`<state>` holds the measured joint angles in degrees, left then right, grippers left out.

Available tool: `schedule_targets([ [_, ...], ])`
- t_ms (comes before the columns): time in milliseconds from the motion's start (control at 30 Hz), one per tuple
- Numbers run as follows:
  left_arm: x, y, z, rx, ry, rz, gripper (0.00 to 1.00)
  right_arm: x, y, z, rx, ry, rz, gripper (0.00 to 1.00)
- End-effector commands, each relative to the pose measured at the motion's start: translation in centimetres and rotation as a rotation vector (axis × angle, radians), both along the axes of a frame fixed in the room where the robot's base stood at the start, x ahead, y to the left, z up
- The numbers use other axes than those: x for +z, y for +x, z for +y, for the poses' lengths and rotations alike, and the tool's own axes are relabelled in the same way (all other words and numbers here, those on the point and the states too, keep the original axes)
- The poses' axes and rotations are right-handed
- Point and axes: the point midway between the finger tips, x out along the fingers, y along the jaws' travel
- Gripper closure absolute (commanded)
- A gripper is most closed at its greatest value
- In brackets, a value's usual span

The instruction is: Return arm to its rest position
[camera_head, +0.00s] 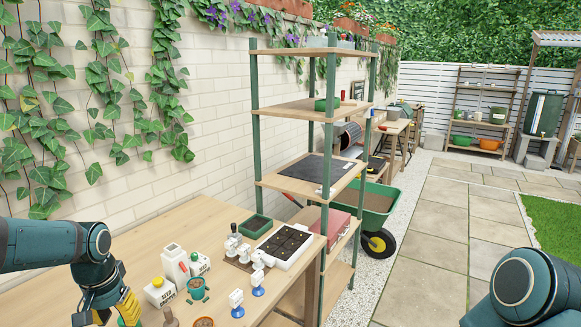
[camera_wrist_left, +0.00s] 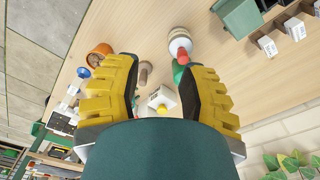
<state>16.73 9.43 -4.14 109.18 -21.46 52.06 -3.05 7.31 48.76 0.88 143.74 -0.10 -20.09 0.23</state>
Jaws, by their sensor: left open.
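My left gripper (camera_head: 122,308) is at the lower left, low in the head view, over the left part of the wooden table (camera_head: 195,222). Its lower end is cut off by the picture edge. In the left wrist view the yellow fingers (camera_wrist_left: 156,78) stand wide apart. A white box (camera_wrist_left: 162,98) and a green item (camera_wrist_left: 178,70) show beyond them, and nothing is seen clamped between. My right arm's dark teal joint (camera_head: 520,285) shows at the lower right; its gripper is out of view.
A white bottle (camera_head: 175,265), a white box (camera_head: 159,292), a small green pot (camera_head: 197,289), a black seed tray (camera_head: 284,246) and several white-and-blue items crowd the table's front. A shelf rack (camera_head: 308,107) stands behind. A green wheelbarrow (camera_head: 378,203) and clear paving (camera_head: 445,230) lie right.

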Motion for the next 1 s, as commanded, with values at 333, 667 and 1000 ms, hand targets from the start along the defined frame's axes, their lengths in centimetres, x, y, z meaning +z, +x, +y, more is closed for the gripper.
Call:
schedule_targets([
  [333, -10.0, 0.8, -9.6, -0.067, -0.134, -0.030, 0.59, -0.1, -0.9, -0.8, 0.001, -0.002, 0.002, 0.56],
  [667, -23.4, -5.4, -24.8, -0.048, -0.323, -0.052, 0.59, 0.0, -0.9, -0.9, -0.001, 0.000, 0.000, 0.56],
  [1000, -27.7, -12.1, -30.0, 0.016, -0.353, -0.056, 0.59, 0.0, -1.0, -0.8, 0.000, 0.000, 0.000, 0.56],
])
